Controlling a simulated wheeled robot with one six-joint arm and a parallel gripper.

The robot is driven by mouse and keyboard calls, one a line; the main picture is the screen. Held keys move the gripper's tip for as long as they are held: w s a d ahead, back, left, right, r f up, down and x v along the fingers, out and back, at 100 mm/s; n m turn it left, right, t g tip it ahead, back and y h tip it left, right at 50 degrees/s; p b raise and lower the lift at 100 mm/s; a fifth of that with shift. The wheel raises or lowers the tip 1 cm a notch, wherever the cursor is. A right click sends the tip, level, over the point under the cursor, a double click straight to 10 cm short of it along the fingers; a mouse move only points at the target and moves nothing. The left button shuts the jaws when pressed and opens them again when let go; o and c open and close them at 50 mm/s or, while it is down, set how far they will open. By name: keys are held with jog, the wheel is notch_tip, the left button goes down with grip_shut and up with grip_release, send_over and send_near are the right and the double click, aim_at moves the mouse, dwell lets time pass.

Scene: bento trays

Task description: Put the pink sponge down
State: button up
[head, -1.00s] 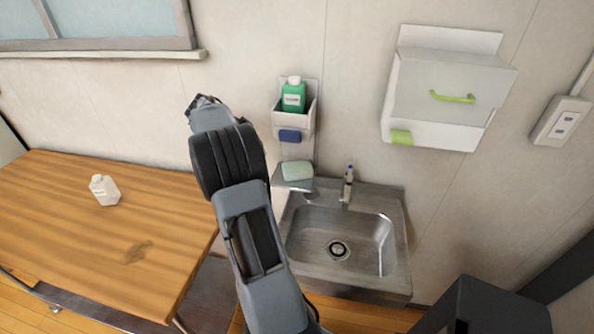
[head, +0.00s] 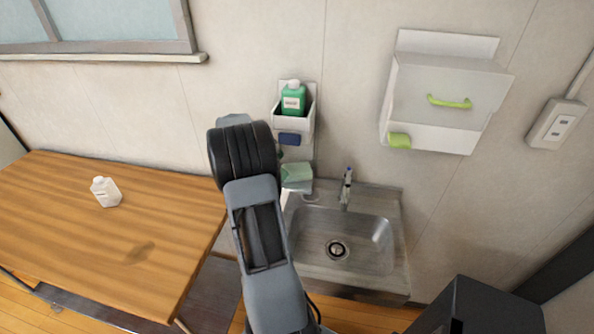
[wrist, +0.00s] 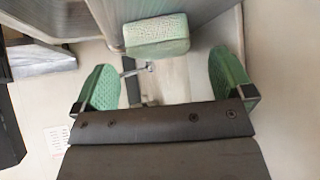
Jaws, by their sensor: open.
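No pink sponge shows in either view. A pale green, speckled block like a sponge (head: 299,172) lies on the small metal ledge at the back left of the sink. It also shows in the wrist view (wrist: 157,35), at the top between my finger lines. My gripper (wrist: 165,76) is open, with green pads wide apart and nothing held between them. The block is beyond the fingertips, and I cannot tell whether they touch it. In the head view my arm mostly hides the gripper.
The metal sink (head: 371,245) is right of my arm, with a tap (head: 346,188) at its back. A wall holder (head: 306,125) carries a green bottle (head: 293,99).

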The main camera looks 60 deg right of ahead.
aim_at(288, 169)
jog(key=shift+p+x, duration=0.6)
jog(key=shift+x, duration=1.55)
jog(key=shift+c, duration=0.5)
jog(key=shift+r, duration=0.1)
jog(key=c, duration=1)
jog(key=shift+o, duration=0.2)
